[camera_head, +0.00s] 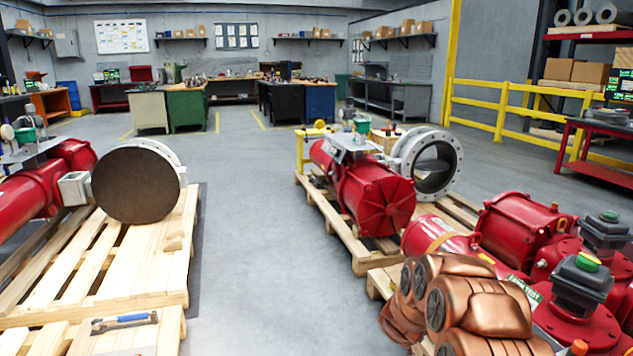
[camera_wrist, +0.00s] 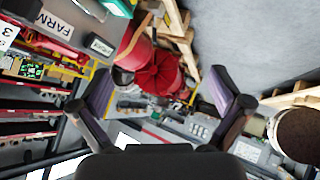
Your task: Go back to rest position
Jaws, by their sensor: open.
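My gripper (camera_wrist: 163,85) shows in the wrist view with its two dark fingers spread wide apart. Nothing is held between them. A red valve actuator (camera_wrist: 160,72) shows beyond the gap, well away from the fingers. The wrist view is strongly tilted. My gripper is not seen in the head view.
Red actuators (camera_head: 375,195) lie on wooden pallets at right; a large flanged valve with a brown disc (camera_head: 135,183) rests at left. A blue-handled tool (camera_head: 124,322) lies on the left pallet (camera_head: 100,305). The grey aisle floor (camera_head: 255,220) is clear. A yellow railing (camera_head: 500,118) stands at right.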

